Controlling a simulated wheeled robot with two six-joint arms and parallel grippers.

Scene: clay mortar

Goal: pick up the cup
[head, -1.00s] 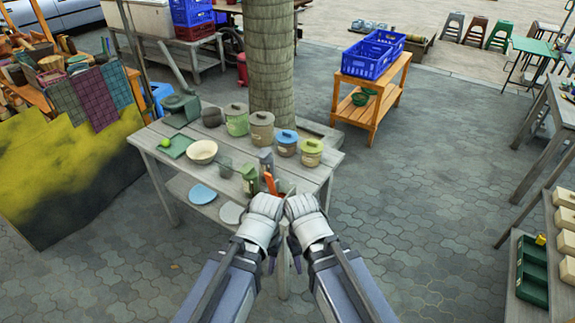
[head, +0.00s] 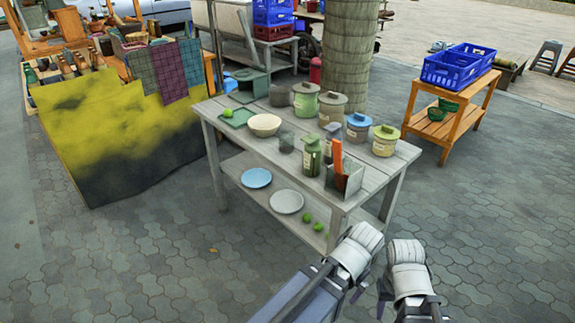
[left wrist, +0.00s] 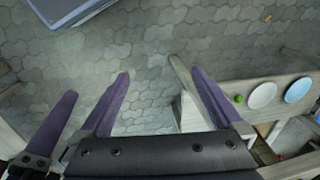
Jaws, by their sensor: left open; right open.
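A small dark grey cup-like vessel (head: 286,142) stands on the grey wooden table (head: 235,118), right of a cream bowl (head: 264,125); I take it for the cup, though I cannot be sure. A larger dark pot (head: 279,95) stands behind it. My left gripper (head: 358,288) and right gripper (head: 384,298) hang side by side in front of the table's near right corner, apart from the cup. Both are empty; their fingers show only partly. In the left wrist view my left gripper (left wrist: 163,85) has its fingers spread over paving and the table's edge.
Several lidded jars, a green bottle (head: 312,157) and a holder (head: 345,180) with an orange item crowd the table. Plates (head: 257,178) and limes lie on its lower shelf. A yellow-black cloth-covered stand (head: 120,140) is at left, a tree trunk (head: 350,50) behind. Paving in front is clear.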

